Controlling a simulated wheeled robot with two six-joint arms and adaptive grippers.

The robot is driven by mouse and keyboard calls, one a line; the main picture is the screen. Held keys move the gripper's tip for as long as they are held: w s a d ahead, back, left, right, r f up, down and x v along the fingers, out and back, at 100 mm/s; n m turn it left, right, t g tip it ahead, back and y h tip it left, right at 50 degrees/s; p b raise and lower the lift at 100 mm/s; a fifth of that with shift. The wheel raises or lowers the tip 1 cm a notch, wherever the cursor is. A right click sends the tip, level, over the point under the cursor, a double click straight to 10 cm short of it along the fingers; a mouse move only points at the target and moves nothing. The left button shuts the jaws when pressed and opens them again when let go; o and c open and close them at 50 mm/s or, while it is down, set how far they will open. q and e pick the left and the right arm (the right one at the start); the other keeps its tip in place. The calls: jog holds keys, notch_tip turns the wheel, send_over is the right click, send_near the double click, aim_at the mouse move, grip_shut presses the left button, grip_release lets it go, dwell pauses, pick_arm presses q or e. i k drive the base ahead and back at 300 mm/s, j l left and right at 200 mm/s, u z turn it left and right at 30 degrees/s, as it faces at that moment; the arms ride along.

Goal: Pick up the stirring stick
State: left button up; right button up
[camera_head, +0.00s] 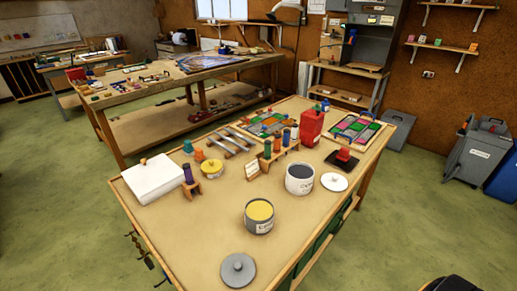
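I cannot make out a stirring stick for certain at this size. On the near wooden table (195,238) stands an open grey tin (260,225) with yellow contents. Behind it to the right is an open white tub (299,184) with dark grey contents. No stick clearly stands out of either one. Several thin grey bars (231,140) lie side by side farther back; I cannot tell whether one is a stick.
A grey lid (238,270) lies near the front and a white lid (334,182) beside the tub. A white box (153,178), red canister (311,125), small yellow pot (211,169) and coloured glass panel (355,128) also stand or lie there. The table's front left is clear.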

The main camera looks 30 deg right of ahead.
aim_at(267, 151)
jog(key=z, duration=1.3)
